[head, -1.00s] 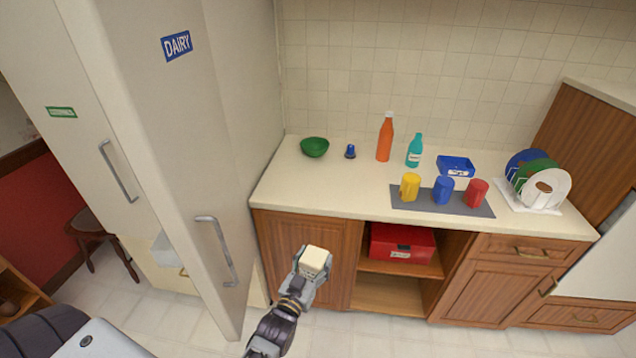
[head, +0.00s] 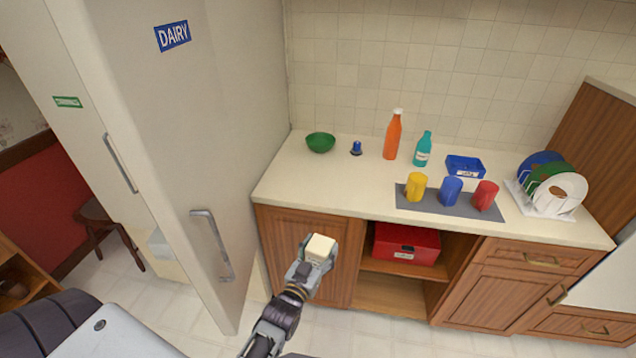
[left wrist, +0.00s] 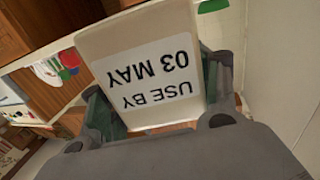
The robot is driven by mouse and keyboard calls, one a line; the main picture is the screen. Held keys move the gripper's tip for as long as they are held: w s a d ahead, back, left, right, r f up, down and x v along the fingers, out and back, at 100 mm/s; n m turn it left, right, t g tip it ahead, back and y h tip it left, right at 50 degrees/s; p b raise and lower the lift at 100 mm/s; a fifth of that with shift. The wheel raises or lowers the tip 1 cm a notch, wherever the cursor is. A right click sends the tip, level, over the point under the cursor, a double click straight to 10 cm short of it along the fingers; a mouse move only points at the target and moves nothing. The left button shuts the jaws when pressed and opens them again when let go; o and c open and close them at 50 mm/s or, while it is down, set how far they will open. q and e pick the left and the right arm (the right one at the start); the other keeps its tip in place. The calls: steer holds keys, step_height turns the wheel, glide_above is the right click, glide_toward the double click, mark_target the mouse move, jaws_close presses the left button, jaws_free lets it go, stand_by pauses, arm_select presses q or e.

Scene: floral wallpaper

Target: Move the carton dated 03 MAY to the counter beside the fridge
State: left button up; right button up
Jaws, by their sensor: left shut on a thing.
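My left gripper (head: 312,268) is shut on a cream carton (head: 320,247) and holds it in the air in front of the wooden cabinet, below counter height. In the left wrist view the carton (left wrist: 150,70) fills the middle, with an upside-down label reading USE BY 03 MAY, between the two fingers. The counter (head: 340,185) stands right of the fridge (head: 180,130), which has a DAIRY sign and whose door beside the counter looks shut. My right gripper is not in view.
On the counter are a green bowl (head: 320,142), a small blue item (head: 356,148), an orange bottle (head: 393,135), a teal bottle (head: 423,150), a blue tray (head: 465,165), cups on a grey mat (head: 430,206) and a plate rack (head: 545,207). The front left of the counter is clear.

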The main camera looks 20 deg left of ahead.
arm_select(q)
steer(key=shift+w+a+b, duration=0.3)
steer(key=shift+w+b, duration=0.15)
steer(key=shift+w, duration=0.15)
steer(key=shift+w+a+b, duration=0.25)
steer(key=shift+w+b, duration=0.15)
steer(key=shift+w, duration=0.2)
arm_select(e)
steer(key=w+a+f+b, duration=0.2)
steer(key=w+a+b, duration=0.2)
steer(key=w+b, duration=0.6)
arm_select(q)
steer(key=w+a+r+n+y+b, duration=0.1)
steer(key=w+a+r+y+b, duration=0.1)
steer(key=w+a+r+b, duration=0.3)
steer(key=w+a+r+n+y+b, duration=0.1)
steer(key=w+a+r+y+b, duration=0.1)
steer(key=w+a+r+b, duration=0.4)
steer(key=shift+w+a+r+b, duration=0.15)
steer(key=shift+w+a+b, duration=0.25)
steer(key=shift+a, duration=2.25)
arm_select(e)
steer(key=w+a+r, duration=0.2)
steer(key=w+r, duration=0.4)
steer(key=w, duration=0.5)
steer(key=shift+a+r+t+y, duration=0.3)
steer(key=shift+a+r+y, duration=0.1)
